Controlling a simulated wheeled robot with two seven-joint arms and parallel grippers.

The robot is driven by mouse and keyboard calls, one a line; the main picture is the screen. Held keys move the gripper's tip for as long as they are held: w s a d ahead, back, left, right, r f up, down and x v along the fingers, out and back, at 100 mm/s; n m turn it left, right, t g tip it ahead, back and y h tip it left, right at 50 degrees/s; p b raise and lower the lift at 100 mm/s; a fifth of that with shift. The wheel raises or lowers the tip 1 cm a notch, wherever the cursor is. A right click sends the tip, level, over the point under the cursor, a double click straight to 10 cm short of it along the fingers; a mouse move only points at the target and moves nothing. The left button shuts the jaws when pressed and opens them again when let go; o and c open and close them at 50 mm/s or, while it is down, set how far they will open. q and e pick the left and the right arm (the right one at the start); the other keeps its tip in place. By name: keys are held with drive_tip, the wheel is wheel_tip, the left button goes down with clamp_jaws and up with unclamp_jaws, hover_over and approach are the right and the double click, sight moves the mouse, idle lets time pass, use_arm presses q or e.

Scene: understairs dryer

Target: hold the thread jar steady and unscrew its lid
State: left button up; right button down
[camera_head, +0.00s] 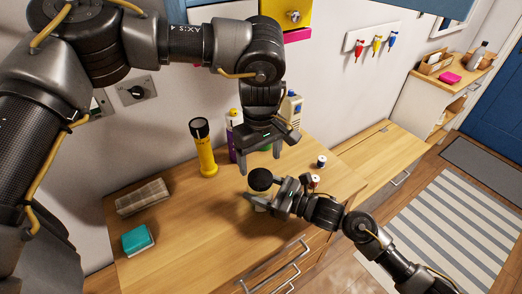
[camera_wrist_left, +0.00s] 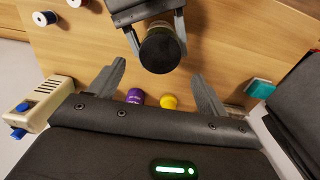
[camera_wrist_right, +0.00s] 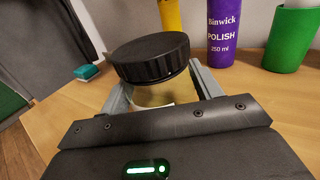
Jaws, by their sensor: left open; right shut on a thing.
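The thread jar (camera_wrist_right: 165,93) is a see-through jar with a wide black ribbed lid (camera_wrist_right: 150,57). It is upright at the wooden counter. My right gripper (camera_head: 262,204) is shut on the jar body below the lid; its fingers flank the jar in the right wrist view. The lid (camera_head: 261,179) sits on the jar. My left gripper (camera_head: 260,162) is open and empty, pointing down above the lid and apart from it. In the left wrist view the lid (camera_wrist_left: 160,50) shows just beyond the gap between the open fingers (camera_wrist_left: 158,88). The jar's contents are mostly hidden.
Thread spools (camera_head: 321,161) lie to the right. The front counter is clear.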

sight(260, 177)
use_arm(q)
drive_tip(key=shift+f, duration=3)
